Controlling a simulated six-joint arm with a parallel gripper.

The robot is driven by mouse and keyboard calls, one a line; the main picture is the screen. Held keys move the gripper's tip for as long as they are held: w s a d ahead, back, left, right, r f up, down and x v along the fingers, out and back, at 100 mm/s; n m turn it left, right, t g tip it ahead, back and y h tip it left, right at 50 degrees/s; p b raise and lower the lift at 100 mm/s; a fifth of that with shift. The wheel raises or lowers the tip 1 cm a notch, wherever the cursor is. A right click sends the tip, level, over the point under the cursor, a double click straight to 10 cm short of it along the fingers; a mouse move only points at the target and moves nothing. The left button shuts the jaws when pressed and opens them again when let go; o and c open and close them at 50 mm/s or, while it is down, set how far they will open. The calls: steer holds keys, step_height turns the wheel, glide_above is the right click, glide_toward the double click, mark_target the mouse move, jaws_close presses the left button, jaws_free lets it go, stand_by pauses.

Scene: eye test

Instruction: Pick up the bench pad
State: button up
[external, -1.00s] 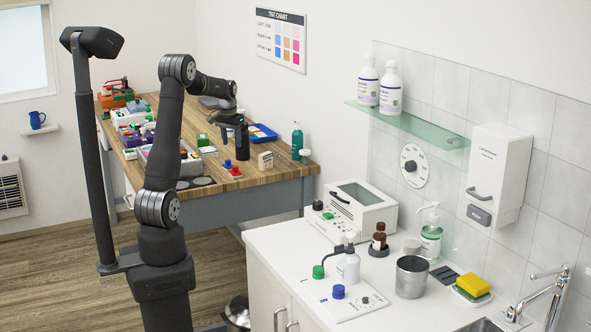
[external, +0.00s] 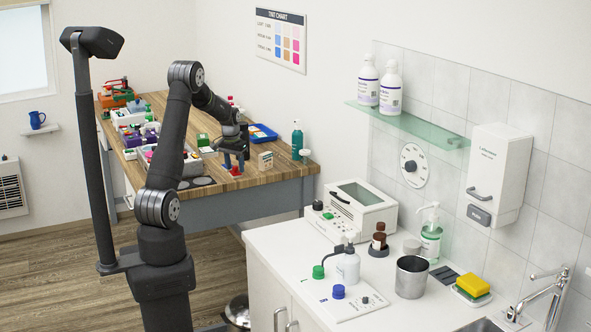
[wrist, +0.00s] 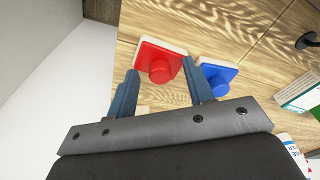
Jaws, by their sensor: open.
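No piece is labelled as the bench pad, so I cannot tell for certain which one it is. A red square piece with a round red knob and a pale base (wrist: 158,62) lies on the wooden bench; it also shows in the external view (external: 236,172). A similar blue piece (wrist: 217,76) lies just right of it in the wrist view. My gripper (wrist: 160,67) is open and empty, its two blue-grey fingers on either side of the red piece's near part. In the external view my gripper (external: 234,160) is low over these pieces and partly hides them.
A small box (external: 265,160), a teal bottle (external: 297,140) and a blue tray (external: 262,132) stand nearby. Crowded bins and coloured items (external: 130,115) fill the left of the bench.

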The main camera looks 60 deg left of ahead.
steer(key=shift+c, duration=0.2)
jaws_close()
